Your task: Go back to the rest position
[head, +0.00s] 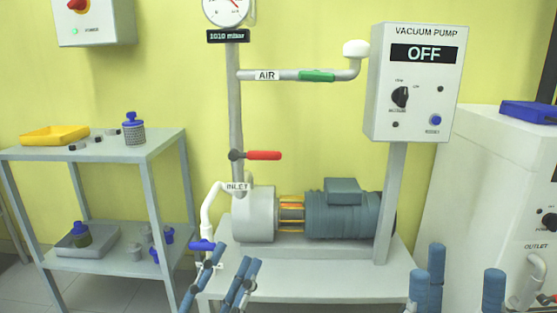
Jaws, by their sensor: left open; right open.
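My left gripper (229,268) is at the bottom, left of centre, with its blue-grey fingers apart. It is in front of the pump stand's front edge, and no object shows between its fingers. My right gripper (463,275) is at the bottom right with its fingers apart and nothing visible between them. Both grippers are cut off by the lower picture edge. The vacuum pump (345,213) stands on a grey stand (330,282) in the middle. Its control box (416,83) reads OFF.
A grey shelf (105,152) at left carries a yellow tray (55,135) and a blue-capped bottle (134,128). A blue-handled valve (202,246) lies close to my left gripper. A red lever (263,155) and green lever (317,76) are on the pipes. A white cabinet (470,180) stands right.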

